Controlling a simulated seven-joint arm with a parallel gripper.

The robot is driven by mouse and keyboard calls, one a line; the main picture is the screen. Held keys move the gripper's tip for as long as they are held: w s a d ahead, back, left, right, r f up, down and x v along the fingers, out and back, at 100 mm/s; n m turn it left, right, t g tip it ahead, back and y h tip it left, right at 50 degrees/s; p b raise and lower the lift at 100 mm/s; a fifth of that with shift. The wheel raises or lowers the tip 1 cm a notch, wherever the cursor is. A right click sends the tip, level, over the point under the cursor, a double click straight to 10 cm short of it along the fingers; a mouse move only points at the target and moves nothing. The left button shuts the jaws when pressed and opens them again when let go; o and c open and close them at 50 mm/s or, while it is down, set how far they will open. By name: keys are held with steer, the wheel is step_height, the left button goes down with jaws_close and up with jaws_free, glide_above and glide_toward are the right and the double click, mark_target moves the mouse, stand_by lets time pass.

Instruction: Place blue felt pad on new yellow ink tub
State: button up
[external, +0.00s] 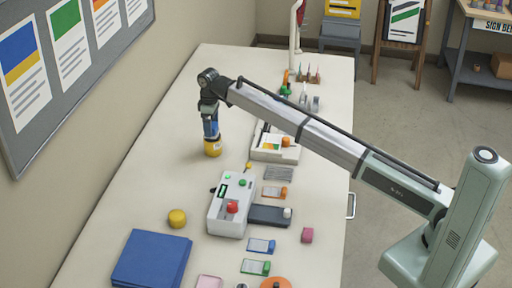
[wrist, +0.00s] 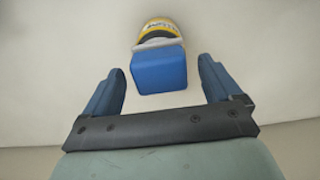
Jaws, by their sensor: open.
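The yellow ink tub (external: 213,149) stands on the bench below my gripper (external: 211,130); the tub also shows at the top of the wrist view (wrist: 158,27), with a dark band and a pale rim. A blue block, the felt pad (wrist: 161,70), is in front of the tub's pale rim in the wrist view and appears to sit on its top. My gripper is open, with one finger on each side of the pad and visible gaps between. In the external view the fingers and pad blend together, so exact contact is hard to tell.
Another yellow round piece (external: 177,218) sits nearer the front, beside a dark blue stack (external: 152,258). A white control box with a red button (external: 231,205) stands right of it. A pale device (external: 274,148) is right of the tub. The bench left of the tub is clear.

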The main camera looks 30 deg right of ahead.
step_height(320, 180, up, 11)
stand_by(0.4)
steer(key=shift+w+d, duration=0.1)
stand_by(0.3)
